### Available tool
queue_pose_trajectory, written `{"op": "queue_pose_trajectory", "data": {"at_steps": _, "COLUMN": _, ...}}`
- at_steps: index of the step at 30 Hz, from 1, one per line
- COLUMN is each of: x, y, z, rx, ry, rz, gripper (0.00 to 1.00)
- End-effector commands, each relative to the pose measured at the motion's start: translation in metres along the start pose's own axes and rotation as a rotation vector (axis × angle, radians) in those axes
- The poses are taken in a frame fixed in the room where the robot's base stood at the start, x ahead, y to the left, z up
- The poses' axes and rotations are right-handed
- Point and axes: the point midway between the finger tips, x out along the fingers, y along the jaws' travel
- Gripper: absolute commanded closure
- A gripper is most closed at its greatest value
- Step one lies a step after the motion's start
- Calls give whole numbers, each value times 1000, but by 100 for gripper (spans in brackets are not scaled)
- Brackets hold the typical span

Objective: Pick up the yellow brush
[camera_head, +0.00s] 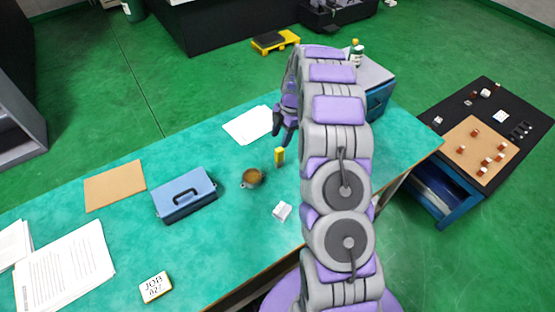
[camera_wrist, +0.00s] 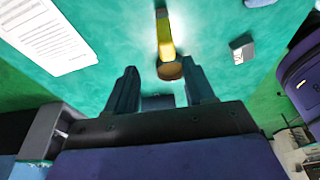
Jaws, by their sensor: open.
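The yellow brush (camera_head: 279,156) is a small yellow piece on the green tabletop, just below my gripper (camera_head: 284,135) in the head view. In the wrist view the yellow brush (camera_wrist: 165,38) lies ahead of my gripper (camera_wrist: 160,80), its long axis running away from me. A round brown end at its near side shows between the fingertips. The fingers are apart with nothing held. I cannot tell whether the fingers touch the brush. My arm hides part of the table to the right.
A brown cup (camera_head: 252,178) stands left of the brush, and a white block (camera_head: 282,211) lies nearer. A blue toolbox (camera_head: 184,195) stands farther left. White paper (camera_head: 249,124) lies behind the gripper. A blue-sided box (camera_head: 379,96) stands at the table's far right.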

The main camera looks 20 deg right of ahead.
Motion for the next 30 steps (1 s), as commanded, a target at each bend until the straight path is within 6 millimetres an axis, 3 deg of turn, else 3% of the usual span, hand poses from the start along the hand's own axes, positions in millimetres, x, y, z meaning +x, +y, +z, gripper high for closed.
{"op": "queue_pose_trajectory", "data": {"at_steps": 3, "x": 26, "y": -2, "z": 3, "rx": 2, "ry": 5, "rz": -2, "gripper": 47}}
{"op": "queue_pose_trajectory", "data": {"at_steps": 7, "x": 47, "y": -2, "z": 6, "rx": 3, "ry": 6, "rz": -1, "gripper": 47}}
{"op": "queue_pose_trajectory", "data": {"at_steps": 14, "x": 60, "y": -2, "z": 3, "rx": 2, "ry": 2, "rz": 2, "gripper": 47}}
{"op": "queue_pose_trajectory", "data": {"at_steps": 24, "x": 104, "y": -9, "z": 4, "rx": 2, "ry": 2, "rz": 0, "gripper": 47}}
{"op": "queue_pose_trajectory", "data": {"at_steps": 30, "x": 105, "y": -8, "z": 5, "rx": 2, "ry": 3, "rz": 3, "gripper": 47}}
